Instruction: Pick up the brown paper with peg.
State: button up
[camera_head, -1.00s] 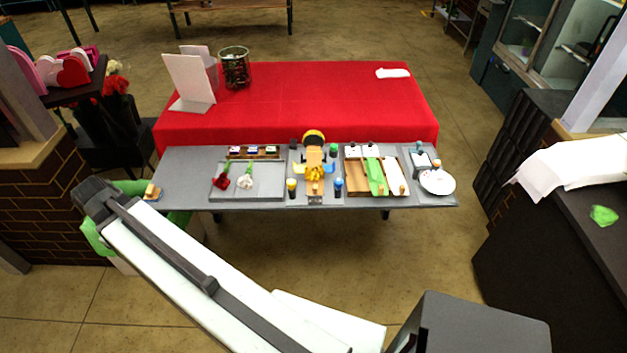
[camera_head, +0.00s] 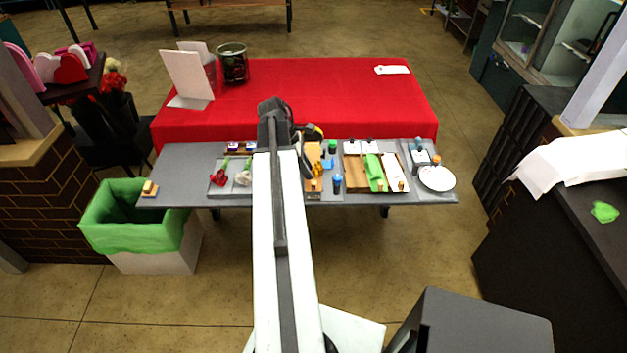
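A brown strip, which looks like the brown paper (camera_head: 355,174), lies in the left part of a shallow tray on the grey table. A green sheet (camera_head: 373,170) and a white sheet (camera_head: 393,170) lie to its right. Small tan pegs show near the front ends of the green and white sheets; I cannot make out a peg on the brown one. My gripper (camera_head: 303,150) is over the middle of the table, left of the tray and apart from the brown paper. My arm and its dark wrist hide most of it, so its fingers cannot be read.
A stand with a yellow-and-black roll (camera_head: 313,131) is close beside my gripper. Small bottles (camera_head: 337,182) stand between it and the tray. A white plate (camera_head: 437,178) is at the right end. A green-lined bin (camera_head: 130,215) stands at the left; a red table (camera_head: 340,95) is behind.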

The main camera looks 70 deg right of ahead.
aim_at(314, 182)
jog(key=b+x, duration=0.2)
jog(key=x, duration=0.1)
jog(key=b+x, duration=0.3)
jog(key=shift+w+a+f, duration=0.15)
jog(key=shift+w, duration=0.05)
jog(key=shift+r, duration=0.2)
grip_shut()
dwell(1.0)
